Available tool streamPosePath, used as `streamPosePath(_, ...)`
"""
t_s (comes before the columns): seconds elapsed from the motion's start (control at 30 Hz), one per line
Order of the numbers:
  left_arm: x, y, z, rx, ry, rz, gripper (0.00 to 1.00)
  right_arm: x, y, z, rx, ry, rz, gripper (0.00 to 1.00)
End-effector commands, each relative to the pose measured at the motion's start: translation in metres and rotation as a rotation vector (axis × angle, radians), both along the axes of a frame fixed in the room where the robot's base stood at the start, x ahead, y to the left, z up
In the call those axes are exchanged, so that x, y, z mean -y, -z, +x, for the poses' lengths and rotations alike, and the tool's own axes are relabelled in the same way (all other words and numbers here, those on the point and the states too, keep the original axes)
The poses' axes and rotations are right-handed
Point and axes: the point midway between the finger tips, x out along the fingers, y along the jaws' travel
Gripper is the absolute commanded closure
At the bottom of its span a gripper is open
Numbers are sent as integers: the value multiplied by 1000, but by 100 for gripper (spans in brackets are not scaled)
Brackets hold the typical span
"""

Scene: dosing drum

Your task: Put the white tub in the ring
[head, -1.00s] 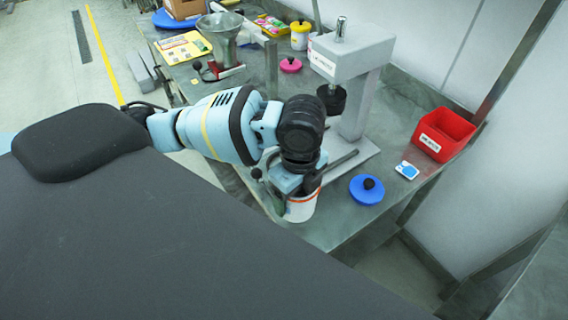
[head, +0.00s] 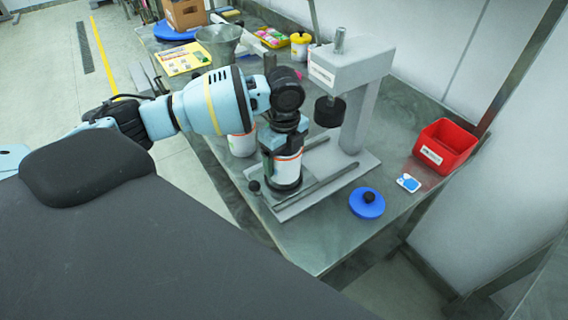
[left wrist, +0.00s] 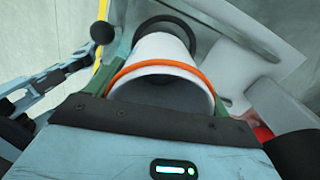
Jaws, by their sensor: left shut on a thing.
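The white tub (head: 288,165) with an orange band is held upright in my left gripper (head: 285,150), which is shut on its upper part. The tub also fills the middle of the left wrist view (left wrist: 160,55). The black ring (head: 286,188) lies on the base of the grey press, right at the tub's lower end. In the left wrist view the ring (left wrist: 178,24) curves around the tub's far end. I cannot tell whether the tub is fully seated in it. My right gripper is not in view.
The grey press (head: 358,90) stands beside the tub, its black plunger (head: 330,111) to the right of my gripper. A second white tub (head: 242,144) stands behind my arm. A blue lid (head: 367,203) and red bin (head: 445,146) are to the right.

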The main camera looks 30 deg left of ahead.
Motion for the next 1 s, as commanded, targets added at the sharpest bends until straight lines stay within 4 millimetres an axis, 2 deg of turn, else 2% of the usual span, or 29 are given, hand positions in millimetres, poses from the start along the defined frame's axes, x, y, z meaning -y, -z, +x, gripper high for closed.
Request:
streamPosePath(0.2,-7,2,7,0,-1,0,43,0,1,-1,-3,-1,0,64)
streamPosePath(0.43,-6,33,6,0,-1,0,43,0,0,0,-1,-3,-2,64)
streamPosePath(0.83,-6,39,6,1,0,0,43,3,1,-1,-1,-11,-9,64)
streamPosePath(0.87,-6,39,6,1,0,0,19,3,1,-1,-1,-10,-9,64)
streamPosePath(1.0,-6,38,6,2,0,1,1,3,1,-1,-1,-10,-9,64)
